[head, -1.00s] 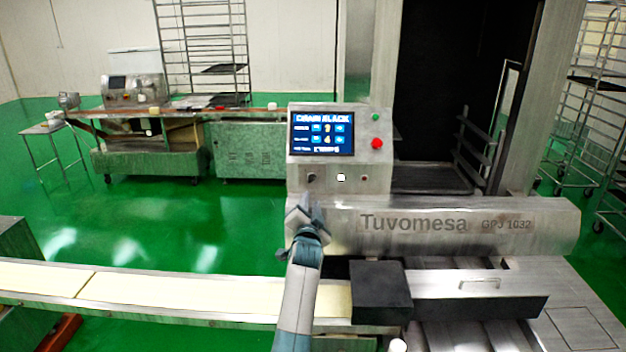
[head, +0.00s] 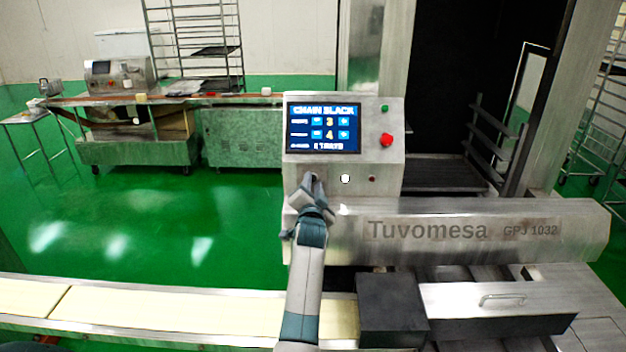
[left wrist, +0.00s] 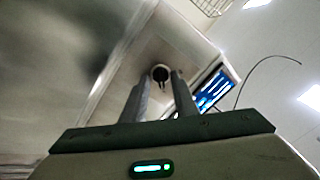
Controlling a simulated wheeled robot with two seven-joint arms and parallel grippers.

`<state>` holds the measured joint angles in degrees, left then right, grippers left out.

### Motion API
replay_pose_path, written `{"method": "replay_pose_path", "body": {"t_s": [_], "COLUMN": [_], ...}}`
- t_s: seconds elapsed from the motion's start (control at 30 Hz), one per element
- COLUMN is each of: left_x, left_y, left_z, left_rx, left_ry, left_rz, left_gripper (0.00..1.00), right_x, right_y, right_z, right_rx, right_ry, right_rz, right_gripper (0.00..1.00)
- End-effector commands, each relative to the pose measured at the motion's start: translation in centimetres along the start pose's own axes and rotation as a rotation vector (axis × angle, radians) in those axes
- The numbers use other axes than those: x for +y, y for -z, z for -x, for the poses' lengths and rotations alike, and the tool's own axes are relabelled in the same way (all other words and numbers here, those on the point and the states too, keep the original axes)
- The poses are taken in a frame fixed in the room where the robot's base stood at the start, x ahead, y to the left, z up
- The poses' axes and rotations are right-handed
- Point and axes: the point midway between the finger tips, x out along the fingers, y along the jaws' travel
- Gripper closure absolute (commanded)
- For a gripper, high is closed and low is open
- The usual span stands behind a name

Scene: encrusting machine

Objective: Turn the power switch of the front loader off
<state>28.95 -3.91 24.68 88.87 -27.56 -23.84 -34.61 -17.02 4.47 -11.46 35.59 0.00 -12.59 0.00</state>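My left gripper (head: 311,184) is raised in front of the box's lower left. In the left wrist view its two fingers (left wrist: 160,88) stand apart, with the switch showing between their tips. I cannot tell whether they touch it. My right gripper is not in view.
The box also carries a lit screen (head: 324,129), a red button (head: 387,140), a green button (head: 384,108) and a white knob (head: 345,179). A conveyor belt (head: 180,312) runs at the lower left. Open green floor (head: 140,215) lies behind it.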

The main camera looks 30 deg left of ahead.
Motion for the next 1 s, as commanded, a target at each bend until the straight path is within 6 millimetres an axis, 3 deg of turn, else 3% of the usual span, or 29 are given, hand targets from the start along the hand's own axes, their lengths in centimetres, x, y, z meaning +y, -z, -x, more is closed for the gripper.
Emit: {"method": "replay_pose_path", "body": {"t_s": [0.4, 0.43, 0.53, 1.0], "left_x": [0.01, 0.02, 0.02, 0.02], "left_y": [0.03, 0.03, 0.03, -0.01], "left_z": [0.04, 0.04, 0.04, 0.03], "left_rx": [0.000, 0.000, 0.000, -0.001], "left_ry": [0.001, 0.000, 0.000, 0.001], "left_rz": [0.000, 0.000, 0.000, 0.039], "left_gripper": [0.73, 0.76, 1.00, 1.00], "right_x": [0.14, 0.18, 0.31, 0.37], "right_y": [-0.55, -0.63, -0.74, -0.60], "right_z": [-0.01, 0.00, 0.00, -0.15], "right_rx": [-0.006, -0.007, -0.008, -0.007], "right_ry": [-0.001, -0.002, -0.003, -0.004], "right_rz": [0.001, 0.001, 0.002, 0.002], "right_gripper": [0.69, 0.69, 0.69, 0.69]}}
